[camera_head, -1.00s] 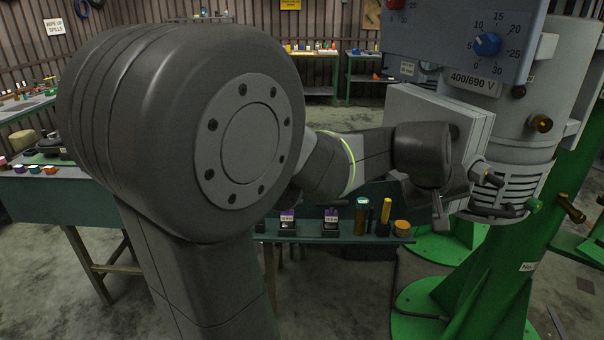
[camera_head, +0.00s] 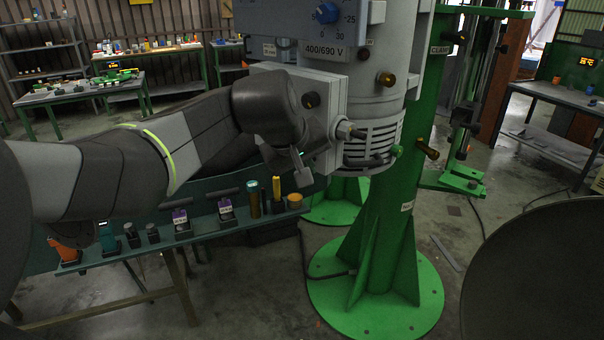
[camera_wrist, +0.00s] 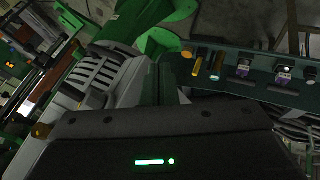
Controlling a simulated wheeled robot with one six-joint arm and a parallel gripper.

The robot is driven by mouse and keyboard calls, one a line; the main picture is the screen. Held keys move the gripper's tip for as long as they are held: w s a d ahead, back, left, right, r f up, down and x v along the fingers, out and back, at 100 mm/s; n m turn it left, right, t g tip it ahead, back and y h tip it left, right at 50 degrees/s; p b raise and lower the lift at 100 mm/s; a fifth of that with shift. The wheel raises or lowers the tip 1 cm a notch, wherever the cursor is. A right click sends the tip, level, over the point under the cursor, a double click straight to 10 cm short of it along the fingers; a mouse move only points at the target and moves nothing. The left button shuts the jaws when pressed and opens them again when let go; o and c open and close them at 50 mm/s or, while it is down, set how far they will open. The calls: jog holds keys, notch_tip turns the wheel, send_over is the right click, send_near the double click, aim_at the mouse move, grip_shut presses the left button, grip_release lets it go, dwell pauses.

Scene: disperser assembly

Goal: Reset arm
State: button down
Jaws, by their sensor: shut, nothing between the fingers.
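My gripper (camera_head: 302,170) is in the head view, at the end of my arm in the upper middle, with its fingers pointing down. It is shut with nothing visible between the fingers. It stands in front of or beside the grey disperser motor (camera_head: 374,130), and I cannot tell whether they touch. The vented grey motor housing (camera_wrist: 98,75) also shows in the wrist view, above the dark gripper body with a lit green bar.
A green stand (camera_head: 385,240) with a round foot carries the disperser. A narrow bench (camera_head: 130,246) below my arm holds bottles, boxes and a yellow cylinder (camera_head: 277,190). A workbench (camera_head: 570,100) stands at the right.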

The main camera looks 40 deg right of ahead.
jog(key=v, duration=0.2)
jog(key=s+v, duration=0.1)
jog(key=v, duration=0.2)
jog(key=shift+w, duration=0.1)
